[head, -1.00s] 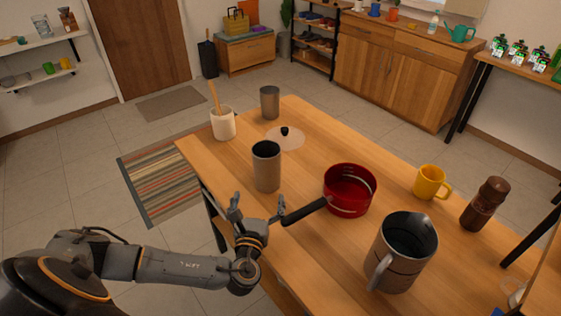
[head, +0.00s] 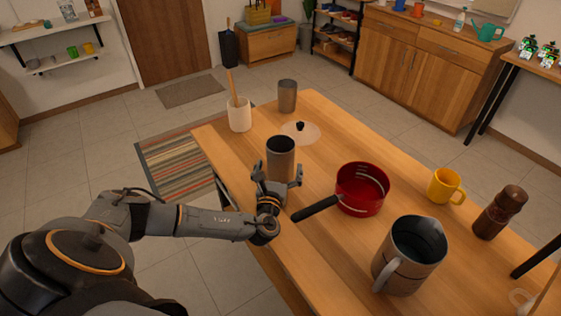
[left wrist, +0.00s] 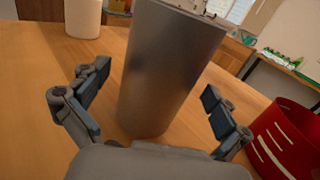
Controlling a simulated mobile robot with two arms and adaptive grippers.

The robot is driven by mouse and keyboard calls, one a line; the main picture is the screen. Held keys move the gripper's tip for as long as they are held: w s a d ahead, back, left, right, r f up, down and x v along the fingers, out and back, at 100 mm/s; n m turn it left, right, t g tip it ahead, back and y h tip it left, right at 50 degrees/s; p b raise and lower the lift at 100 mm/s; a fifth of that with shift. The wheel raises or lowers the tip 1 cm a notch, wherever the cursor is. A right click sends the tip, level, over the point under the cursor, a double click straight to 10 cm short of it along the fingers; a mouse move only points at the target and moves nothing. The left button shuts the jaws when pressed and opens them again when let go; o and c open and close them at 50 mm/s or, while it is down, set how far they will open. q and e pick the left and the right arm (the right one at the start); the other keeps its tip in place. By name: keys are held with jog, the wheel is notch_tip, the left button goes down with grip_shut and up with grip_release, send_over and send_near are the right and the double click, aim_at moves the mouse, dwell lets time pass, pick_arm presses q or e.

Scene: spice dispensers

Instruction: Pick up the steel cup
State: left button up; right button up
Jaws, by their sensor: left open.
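A tall steel cup (head: 280,157) stands upright near the left edge of the wooden table (head: 330,250). In the left wrist view the cup (left wrist: 165,70) fills the middle, between the two fingers. My left gripper (head: 277,174) is open and right at the near side of the cup, with a finger to each side; the wrist view shows the open fingers (left wrist: 157,108) apart from its wall. A second steel cup (head: 287,95) stands farther back on the table. My right gripper is not in view.
A red saucepan (head: 362,189) has its black handle pointing toward my left gripper. A steel pitcher (head: 409,255), yellow mug (head: 444,186) and brown grinder (head: 499,212) stand to the right. A glass lid (head: 300,133) and a white utensil crock (head: 239,115) are behind the cup.

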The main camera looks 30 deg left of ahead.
pick_arm(q)
jog(key=shift+x, duration=1.3)
jog(key=shift+f, duration=0.1)
jog(key=c, duration=1.3)
jog(key=shift+c, duration=0.4)
